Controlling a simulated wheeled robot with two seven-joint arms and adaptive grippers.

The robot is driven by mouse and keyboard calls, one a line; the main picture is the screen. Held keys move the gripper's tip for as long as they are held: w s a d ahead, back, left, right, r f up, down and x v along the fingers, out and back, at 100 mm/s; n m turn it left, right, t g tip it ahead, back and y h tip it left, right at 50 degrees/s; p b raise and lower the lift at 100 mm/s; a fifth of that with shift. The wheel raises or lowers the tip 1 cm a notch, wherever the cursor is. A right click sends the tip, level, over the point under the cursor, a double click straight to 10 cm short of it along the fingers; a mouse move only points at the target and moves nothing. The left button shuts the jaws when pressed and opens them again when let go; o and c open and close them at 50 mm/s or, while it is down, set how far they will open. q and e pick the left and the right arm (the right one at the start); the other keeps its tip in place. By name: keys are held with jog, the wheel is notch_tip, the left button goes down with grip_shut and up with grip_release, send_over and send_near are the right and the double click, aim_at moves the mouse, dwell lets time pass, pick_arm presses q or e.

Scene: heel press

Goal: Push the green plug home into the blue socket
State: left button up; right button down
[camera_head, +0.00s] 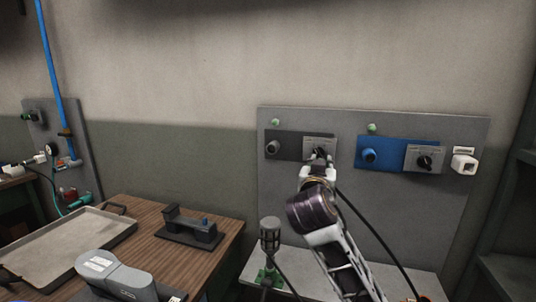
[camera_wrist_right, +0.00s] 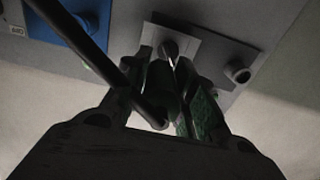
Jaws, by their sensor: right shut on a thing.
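The blue socket (camera_head: 369,156) is a round blue fitting on a blue plate, right of centre on the grey wall panel. A grey plate with a black dial (camera_head: 424,161) is beside it. My right gripper (camera_head: 319,158) is at the grey plate of the dark module to the left; in the wrist view, its fingers (camera_wrist_right: 166,62) close around a dark dial knob (camera_wrist_right: 168,48). Green surfaces show between the fingers. I cannot make out the green plug for certain; a small green piece (camera_head: 267,275) sits on the shelf below a grey upright cylinder (camera_head: 270,232).
A dark round fitting (camera_head: 273,147) is on the dark module, and a white fitting (camera_head: 464,163) is at the panel's right. A black cable (camera_head: 375,235) runs down from my right gripper. A metal tray (camera_head: 70,245) lies on the wooden table at left.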

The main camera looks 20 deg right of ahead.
pick_arm(q)
jog(key=shift+s+d+f+b, duration=0.2)
jog(key=shift+f+b, duration=0.2)
jog(key=shift+s+d+f+b, duration=0.15)
jog(key=shift+s+f+b, duration=0.05)
jog(key=shift+f+b, duration=0.2)
jog(key=shift+o, duration=1.2)
jog(key=shift+s+f, duration=0.1)
jog(key=shift+f, duration=0.05)
pick_arm(e)
jog(key=s+d, duration=0.8)
jog(key=d, duration=0.4)
jog(key=shift+d+f, duration=0.2)
pick_arm(q)
jog(key=shift+r, duration=0.2)
jog(key=shift+c, duration=1.2)
pick_arm(e)
jog(key=shift+x, duration=0.85)
pick_arm(q)
jog(key=shift+r+p, duration=0.3)
jog(key=shift+p, duration=0.15)
pick_arm(e)
jog(key=shift+x, duration=1.2)
pick_arm(q)
jog(key=shift+a+r, duration=0.1)
jog(key=shift+a, duration=0.05)
pick_arm(e)
jog(key=shift+w+a+r, duration=0.1)
jog(key=shift+w+r, duration=0.1)
jog(key=shift+w, duration=0.15)
